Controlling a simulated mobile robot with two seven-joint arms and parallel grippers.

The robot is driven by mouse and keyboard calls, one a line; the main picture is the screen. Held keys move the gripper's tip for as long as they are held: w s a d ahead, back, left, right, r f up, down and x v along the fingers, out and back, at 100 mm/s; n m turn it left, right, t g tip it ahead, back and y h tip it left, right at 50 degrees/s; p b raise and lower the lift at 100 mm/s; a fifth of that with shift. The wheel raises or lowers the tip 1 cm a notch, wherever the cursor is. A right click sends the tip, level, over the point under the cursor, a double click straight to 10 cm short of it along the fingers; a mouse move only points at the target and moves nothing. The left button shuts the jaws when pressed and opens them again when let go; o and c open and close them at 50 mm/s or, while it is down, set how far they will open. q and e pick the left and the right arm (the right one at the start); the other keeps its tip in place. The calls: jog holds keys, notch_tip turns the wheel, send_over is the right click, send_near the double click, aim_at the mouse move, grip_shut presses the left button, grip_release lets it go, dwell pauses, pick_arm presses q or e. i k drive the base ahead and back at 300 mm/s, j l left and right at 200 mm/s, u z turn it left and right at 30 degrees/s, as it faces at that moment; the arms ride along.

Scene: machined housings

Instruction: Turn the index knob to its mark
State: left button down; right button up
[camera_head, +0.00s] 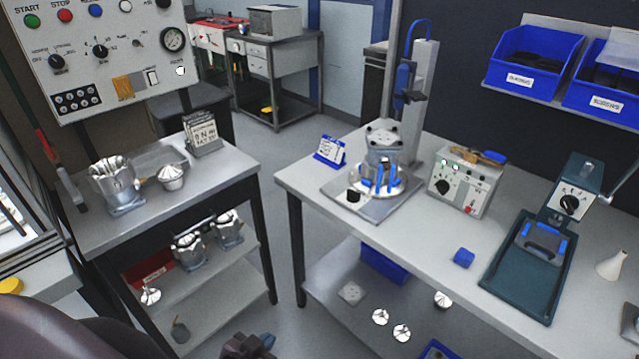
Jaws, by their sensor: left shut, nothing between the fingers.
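Several black knobs with white pointers show, and I cannot tell which is the index knob. One knob (570,203) is on the upright head of a dark green bench machine at the right, with marks around it. Another knob (442,186) is on the front of a beige control box. Two more, a left panel knob (57,62) and a right panel knob (100,51), are on the wall panel. Their labels are too small to read. My left gripper (262,342) is shut and empty, low at the bottom edge, far from every knob. My right gripper is out of view.
A fixture plate (333,190) with a clamped housing stands on the right bench, near a blue sign (330,151). The left bench (205,183) holds metal housings. Floor shows between benches.

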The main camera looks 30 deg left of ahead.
aim_at(353, 197)
jog(key=u, duration=0.55)
jog(key=k+j, duration=0.15)
jog(key=i+l+z, duration=0.15)
jog(key=z, duration=1.2)
jog(key=u, duration=1.45)
jog(key=i+j, duration=0.1)
